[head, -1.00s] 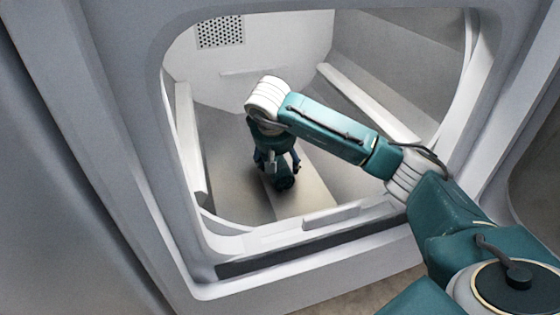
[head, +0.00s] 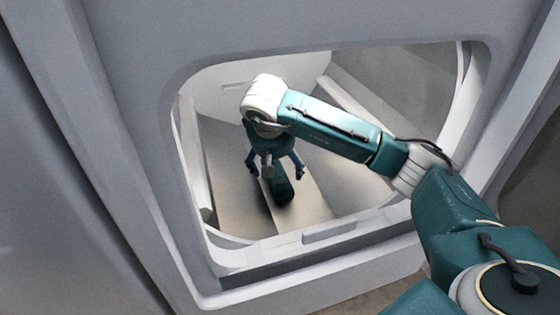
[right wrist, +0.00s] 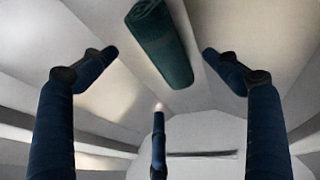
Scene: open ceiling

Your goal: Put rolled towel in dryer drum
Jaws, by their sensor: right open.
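The rolled towel (head: 283,187) is dark green and lies inside the dryer drum (head: 225,180), on its pale floor below my right gripper. My right gripper (head: 276,172) is inside the drum with its fingers spread open. In the right wrist view, the towel (right wrist: 160,42) shows whole-width at the top, between the spread blue fingers (right wrist: 158,78) and apart from them. My left gripper is not in view.
The grey door frame (head: 190,285) surrounds the opening, and my right arm passes through it at the right. Raised ribs (head: 372,112) run along the drum walls. There is free floor on both sides of the towel.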

